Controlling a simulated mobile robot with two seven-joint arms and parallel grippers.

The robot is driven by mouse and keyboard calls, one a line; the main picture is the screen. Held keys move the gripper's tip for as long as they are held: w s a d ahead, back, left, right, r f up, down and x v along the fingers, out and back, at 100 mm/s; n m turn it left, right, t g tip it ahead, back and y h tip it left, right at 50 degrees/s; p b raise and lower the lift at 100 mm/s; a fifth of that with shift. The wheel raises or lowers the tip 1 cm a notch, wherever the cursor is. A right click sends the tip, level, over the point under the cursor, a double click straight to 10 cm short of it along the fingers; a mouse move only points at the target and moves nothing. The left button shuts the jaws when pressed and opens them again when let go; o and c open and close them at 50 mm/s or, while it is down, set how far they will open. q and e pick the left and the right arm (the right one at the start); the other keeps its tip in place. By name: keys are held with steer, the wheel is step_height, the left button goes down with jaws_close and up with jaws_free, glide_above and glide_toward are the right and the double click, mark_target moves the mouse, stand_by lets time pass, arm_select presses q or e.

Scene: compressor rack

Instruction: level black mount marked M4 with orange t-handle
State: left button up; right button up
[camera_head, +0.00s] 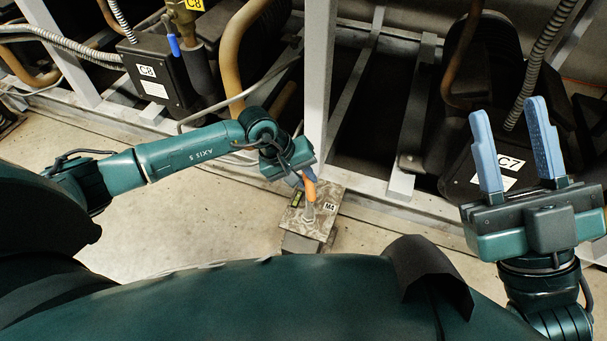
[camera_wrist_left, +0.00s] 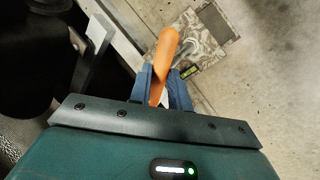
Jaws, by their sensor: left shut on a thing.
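The mount marked M4 (camera_head: 324,222) stands on the floor beside the rack's post. Its top looks mottled grey-brown rather than black; it also shows in the left wrist view (camera_wrist_left: 212,38). A small yellow-green vial (camera_head: 297,198) sits on its top, also in the left wrist view (camera_wrist_left: 189,72). My left gripper (camera_head: 305,180) is shut on the orange t-handle (camera_head: 310,189), whose bar rises between the blue fingers in the left wrist view (camera_wrist_left: 166,50). A grey shaft runs from the handle to the mount top. My right gripper (camera_head: 512,115) is open and empty, raised at the right.
The rack's upright post (camera_head: 318,80) stands right behind the mount, and its lower rail (camera_head: 375,190) runs behind it. Compressor boxes C8 (camera_head: 150,75) and C7 (camera_head: 490,165) sit beyond. Bare floor (camera_head: 190,225) lies to the left.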

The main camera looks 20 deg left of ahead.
arm_select(q)
steer(key=shift+f, duration=0.15)
jaws_close()
arm_select(e)
steer(key=shift+w+a+f, duration=0.2)
steer(key=shift+f, duration=0.6)
arm_select(q)
steer(key=shift+s+d+n+p, duration=0.1)
steer(key=shift+d+n+p, duration=0.05)
steer(key=shift+n+p, duration=0.6)
steer(key=shift+n+t+y, duration=0.3)
steer(key=shift+n+t, duration=0.1)
steer(key=shift+n, duration=0.05)
arm_select(e)
step_height(320, 180, up, 2)
steer(key=shift+d, duration=0.1)
arm_select(q)
steer(key=shift+s+a+f+p, duration=0.1)
steer(key=shift+a+p, duration=0.1)
steer(key=shift+p, duration=0.1)
arm_select(e)
steer(key=shift+r, duration=0.1)
